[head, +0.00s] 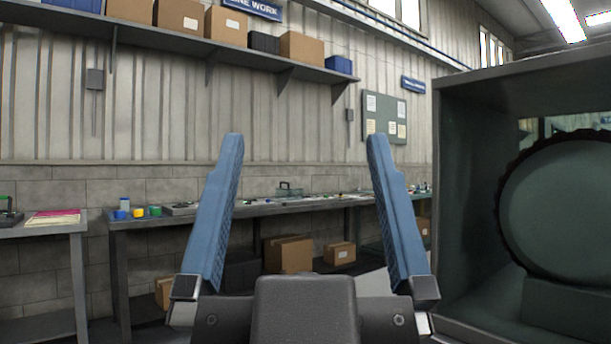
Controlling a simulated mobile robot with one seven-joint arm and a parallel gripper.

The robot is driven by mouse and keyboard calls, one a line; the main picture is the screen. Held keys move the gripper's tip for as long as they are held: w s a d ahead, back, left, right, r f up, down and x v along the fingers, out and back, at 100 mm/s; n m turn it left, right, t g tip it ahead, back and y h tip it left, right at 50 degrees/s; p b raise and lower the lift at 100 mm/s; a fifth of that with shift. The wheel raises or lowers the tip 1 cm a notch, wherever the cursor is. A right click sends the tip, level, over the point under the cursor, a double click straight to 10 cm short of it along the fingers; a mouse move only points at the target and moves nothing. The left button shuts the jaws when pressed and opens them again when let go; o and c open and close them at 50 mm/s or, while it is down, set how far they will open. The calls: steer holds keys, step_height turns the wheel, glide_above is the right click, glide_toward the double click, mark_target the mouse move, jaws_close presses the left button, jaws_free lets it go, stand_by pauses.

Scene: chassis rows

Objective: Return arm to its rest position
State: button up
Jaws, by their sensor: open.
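Through the gap I see the far wall and part of a workbench. The gripper touches nothing that I can see. The rest of my arm is hidden below the frame.
A dark green metal housing (468,84) with a large round part (560,210) stands close on the right. A long workbench (150,222) runs along the wall, with boxes (290,254) beneath. A shelf (230,48) holds several cartons above. Another table (40,230) is at left.

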step_height(320, 180, up, 45)
steer(key=p, duration=4.5)
steer(key=shift+r, duration=0.15)
